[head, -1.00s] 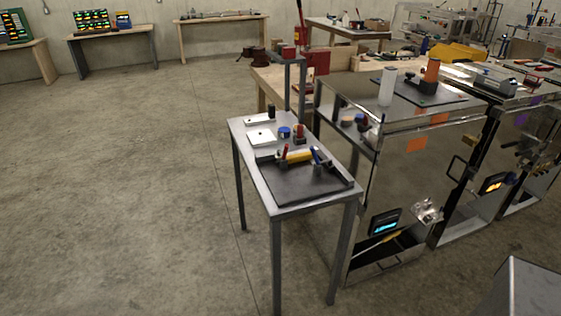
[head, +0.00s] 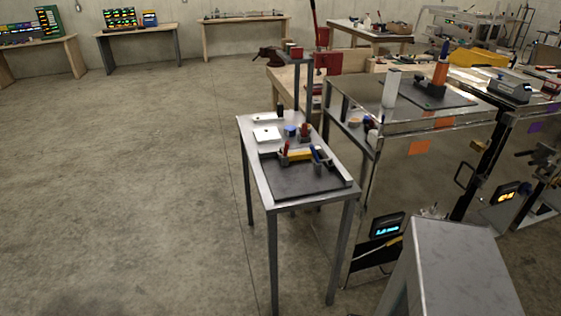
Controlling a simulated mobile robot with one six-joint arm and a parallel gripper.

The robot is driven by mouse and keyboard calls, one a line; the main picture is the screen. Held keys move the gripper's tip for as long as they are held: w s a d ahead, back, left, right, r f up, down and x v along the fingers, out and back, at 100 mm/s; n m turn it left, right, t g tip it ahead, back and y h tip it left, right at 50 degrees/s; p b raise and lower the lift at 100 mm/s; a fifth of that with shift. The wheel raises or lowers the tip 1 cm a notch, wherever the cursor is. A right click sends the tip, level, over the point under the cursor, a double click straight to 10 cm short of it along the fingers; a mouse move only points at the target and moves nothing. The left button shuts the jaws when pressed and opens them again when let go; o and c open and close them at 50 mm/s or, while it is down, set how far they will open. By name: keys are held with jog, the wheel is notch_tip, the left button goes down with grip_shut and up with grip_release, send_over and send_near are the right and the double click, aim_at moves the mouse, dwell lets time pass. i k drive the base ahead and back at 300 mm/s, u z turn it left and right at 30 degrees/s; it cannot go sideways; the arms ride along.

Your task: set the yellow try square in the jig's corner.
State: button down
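A small metal table (head: 251,156) stands in the middle of the head view. A dark plate (head: 298,181) with a raised edge lies on its near half and looks like the jig. My gripper is not in view.
Open concrete floor (head: 130,190) lies to the left. Workbenches (head: 245,22) line the back wall.

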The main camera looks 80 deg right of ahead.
aim_at(300, 155)
jog(key=u, duration=0.85)
jog(key=k, duration=1.9)
jog(key=z, duration=0.95)
